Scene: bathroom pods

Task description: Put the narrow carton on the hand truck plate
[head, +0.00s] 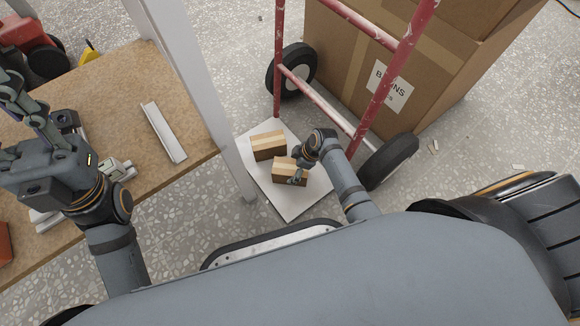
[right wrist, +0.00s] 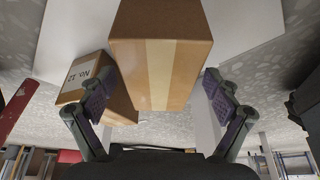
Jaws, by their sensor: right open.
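The white hand truck plate (head: 289,203) lies low between the table and the red frame. Two small brown cartons with pale tape rest on it, a rear one (head: 268,146) and a front one (head: 287,167). I cannot tell for sure which is the narrow carton. My right gripper (head: 298,176) is at the front carton. In the right wrist view its fingers (right wrist: 160,98) are spread, with a taped carton (right wrist: 178,60) between or just beyond them. A carton labelled "No. 12" (right wrist: 88,75) is beside it, behind the left finger. My left gripper (head: 28,105) is over the table, its jaw opening unclear.
The hand truck's red frame (head: 400,70) and black wheels (head: 388,160) stand close to the right arm. A large labelled box (head: 390,85) is behind it. The brown table (head: 110,85) with a white channel piece (head: 163,132) is at left, its grey post (head: 195,80) beside the plate.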

